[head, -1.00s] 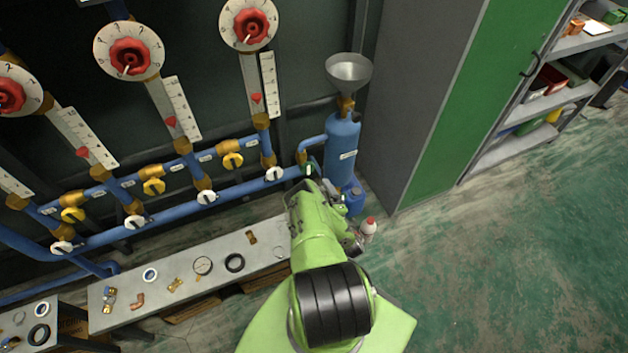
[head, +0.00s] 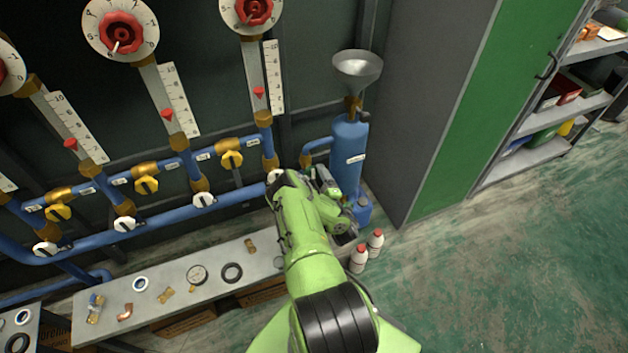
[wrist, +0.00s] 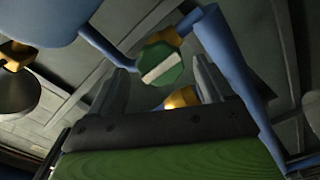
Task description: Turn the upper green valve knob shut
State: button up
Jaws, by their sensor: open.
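In the wrist view, a green valve knob (wrist: 172,58) with a white bar across its face sits on blue pipework with brass fittings. My gripper (wrist: 159,68) is open, with one finger to the left of the knob and one to the right. The knob shows between or just beyond the fingertips; I cannot tell the depth, and no contact is clear. In the head view my arm reaches to the pipes left of the blue cylinder (head: 347,155) and hides the knob.
Yellow knobs (head: 146,185) and white knobs (head: 125,224) line the pipes to the left. A funnel (head: 357,66) stands above the cylinder. A bench (head: 105,318) with loose fittings is below. Two white bottles (head: 359,259) stand on the floor right of my arm. The floor farther right is clear.

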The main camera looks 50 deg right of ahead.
jog(key=shift+w+d+f+b, duration=0.1)
jog(key=shift+w+d+b, duration=0.2)
jog(key=shift+w, duration=0.25)
jog(key=c, duration=1.1)
jog(key=shift+o, duration=0.2)
jog(key=shift+r+m+p, duration=0.25)
jog(key=shift+m+p, duration=0.45)
jog(key=shift+m, duration=0.1)
jog(key=shift+m+p, duration=0.5)
jog(key=shift+m, duration=0.7)
jog(key=shift+f+m, duration=0.15)
jog(key=shift+m, duration=0.15)
